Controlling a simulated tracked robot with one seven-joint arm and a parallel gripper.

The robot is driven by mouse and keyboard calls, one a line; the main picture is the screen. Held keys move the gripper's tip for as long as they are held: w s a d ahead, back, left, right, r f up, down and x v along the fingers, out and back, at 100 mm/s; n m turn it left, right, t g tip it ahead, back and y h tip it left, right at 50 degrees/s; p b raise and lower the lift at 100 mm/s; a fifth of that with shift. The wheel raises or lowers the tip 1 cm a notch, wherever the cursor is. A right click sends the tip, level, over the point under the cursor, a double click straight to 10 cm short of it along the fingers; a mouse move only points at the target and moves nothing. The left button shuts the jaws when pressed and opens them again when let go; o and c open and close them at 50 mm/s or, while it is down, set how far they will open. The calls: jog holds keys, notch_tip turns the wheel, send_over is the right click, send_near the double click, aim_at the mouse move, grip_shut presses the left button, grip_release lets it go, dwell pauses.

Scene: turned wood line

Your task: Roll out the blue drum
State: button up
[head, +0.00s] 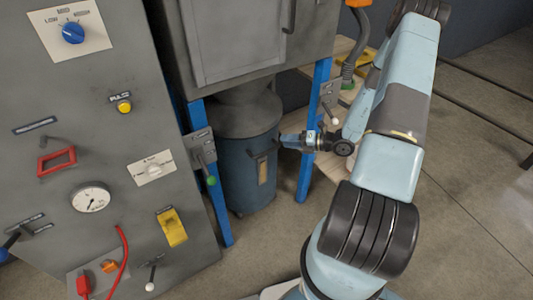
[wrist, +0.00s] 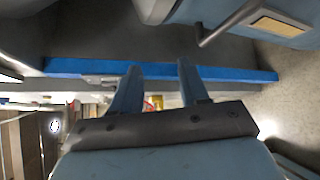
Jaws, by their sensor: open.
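The blue drum (head: 238,180) stands upright on the floor under a grey cabinet, between two blue legs. It has a dark handle (head: 262,153) and a pale label on its side. In the wrist view, part of the drum (wrist: 192,12) fills the upper right, with its bar handle (wrist: 226,24). My gripper (head: 283,141) is beside the drum's right side, close to the handle. In the wrist view, my gripper (wrist: 157,66) is open with nothing between its fingers. Its tips overlap a blue leg (wrist: 235,75) in the picture. Whether they touch anything cannot be told.
The right blue leg (head: 312,150) stands close to my gripper, and the left leg (head: 217,205) flanks the drum. A lever with a green knob (head: 211,181) is on the left leg. A grey control panel (head: 110,150) stands at left. Floor in front is clear.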

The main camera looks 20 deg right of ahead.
aim_at(267, 153)
notch_tip(267, 153, down, 11)
jog(key=d+m+t+h, duration=0.2)
jog(key=m+t+h, duration=0.15)
jog(key=m, duration=0.55)
jog(key=shift+y, duration=0.45)
jog(key=x, duration=1.2)
jog(key=shift+w+a, duration=0.25)
jog(key=shift+w, duration=0.05)
grip_shut()
